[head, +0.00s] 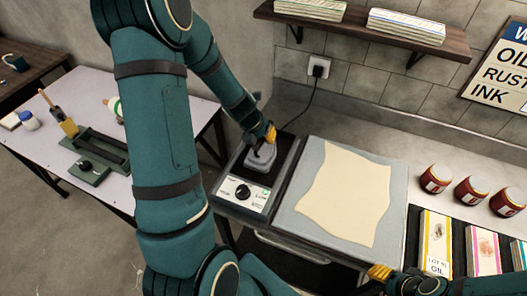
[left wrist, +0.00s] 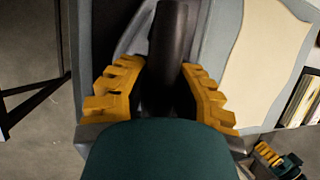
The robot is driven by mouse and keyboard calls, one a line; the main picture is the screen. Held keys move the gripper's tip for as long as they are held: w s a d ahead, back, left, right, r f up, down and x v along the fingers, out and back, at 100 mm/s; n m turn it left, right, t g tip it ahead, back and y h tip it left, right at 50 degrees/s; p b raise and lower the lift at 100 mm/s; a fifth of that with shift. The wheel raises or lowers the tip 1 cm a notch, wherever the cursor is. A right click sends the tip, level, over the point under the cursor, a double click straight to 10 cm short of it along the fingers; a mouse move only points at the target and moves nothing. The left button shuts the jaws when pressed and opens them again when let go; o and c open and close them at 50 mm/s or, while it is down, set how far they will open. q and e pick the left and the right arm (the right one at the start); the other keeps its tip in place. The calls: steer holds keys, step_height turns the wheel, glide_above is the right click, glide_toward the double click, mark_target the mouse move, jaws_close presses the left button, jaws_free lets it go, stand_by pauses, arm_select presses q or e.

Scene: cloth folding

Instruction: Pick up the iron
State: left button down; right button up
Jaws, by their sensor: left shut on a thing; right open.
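The iron (head: 259,161) is grey with a dark handle and stands on the dark station with a white dial panel (head: 243,193). My left gripper (head: 268,137) is at the top of the iron. In the left wrist view its yellow fingers (left wrist: 160,92) are shut on the dark handle (left wrist: 171,35), one on each side.
A cream cloth (head: 345,193) lies flat on the grey board (head: 291,218) right of the station. Several red jars (head: 436,179) and booklets (head: 435,241) are further right. A cord (head: 306,104) runs to the wall socket (head: 318,68). A side table (head: 95,88) with tools is at left.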

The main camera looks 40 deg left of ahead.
arm_select(q)
steer(key=shift+r, duration=0.15)
step_height(320, 180, up, 6)
steer(key=p, duration=0.4)
steer(key=shift+w+r, duration=0.1)
steer(key=shift+r, duration=2.05)
